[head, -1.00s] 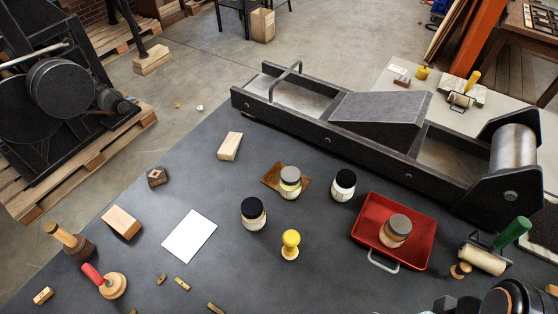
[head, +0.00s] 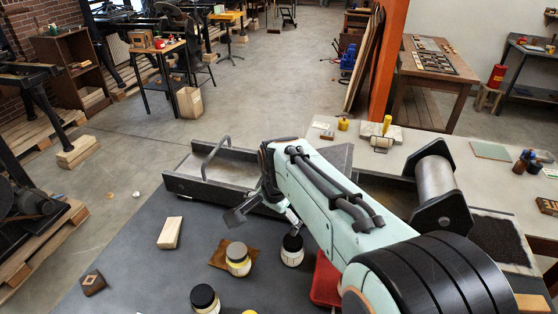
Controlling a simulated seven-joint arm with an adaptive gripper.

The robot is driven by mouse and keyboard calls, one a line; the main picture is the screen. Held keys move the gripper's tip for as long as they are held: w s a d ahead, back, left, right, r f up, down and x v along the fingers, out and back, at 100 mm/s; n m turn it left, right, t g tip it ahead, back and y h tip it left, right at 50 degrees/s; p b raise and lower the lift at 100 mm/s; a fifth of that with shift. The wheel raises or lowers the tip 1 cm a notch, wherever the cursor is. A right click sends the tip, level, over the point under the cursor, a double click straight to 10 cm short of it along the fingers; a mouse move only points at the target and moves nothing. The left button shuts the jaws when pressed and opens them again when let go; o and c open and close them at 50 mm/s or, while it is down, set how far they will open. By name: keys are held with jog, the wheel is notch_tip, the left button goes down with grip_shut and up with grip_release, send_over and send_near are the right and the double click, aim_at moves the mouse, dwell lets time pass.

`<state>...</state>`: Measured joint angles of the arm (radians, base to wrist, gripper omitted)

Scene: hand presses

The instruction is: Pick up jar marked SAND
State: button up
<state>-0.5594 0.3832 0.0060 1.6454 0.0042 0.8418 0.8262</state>
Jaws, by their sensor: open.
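Several jars stand on the dark table. One with a grey lid (head: 238,259) sits on a brown patch (head: 217,252). A black-lidded jar (head: 292,251) is right of it, and another black-lidded jar (head: 205,300) stands nearer, at the lower edge. Their labels are too small to read, so I cannot tell which is marked SAND. My gripper (head: 265,218) is open and empty, above and behind the grey-lidded and right-hand black-lidded jars. My arm reaches in from the lower right and hides most of the red tray (head: 325,283); any jar in it is hidden.
A long dark press bed (head: 190,186) with a metal roller (head: 436,186) lies behind the jars, partly behind my arm. A pale wood block (head: 170,232) and a small dark block (head: 92,283) are at left. Table between them is clear.

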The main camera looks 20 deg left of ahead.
aim_at(202, 294)
jog(key=s+a+f+n+g, duration=0.1)
jog(key=s+a+f, duration=0.2)
jog(key=a+f, duration=0.1)
jog(key=s+a+f+n+g+h, duration=0.1)
jog(key=s+a+f+n, duration=0.1)
jog(key=s+a+f, duration=0.2)
jog(key=s+a+f+n, duration=0.1)
jog(key=s+a+f, duration=0.3)
jog(key=f, duration=0.4)
jog(key=shift+s+a+g+h, duration=0.2)
jog(key=shift+a+g+h, duration=0.1)
jog(key=shift+a+g, duration=0.15)
notch_tip(202, 294, down, 6)
jog(key=shift+f, duration=0.15)
jog(key=c, duration=1.3)
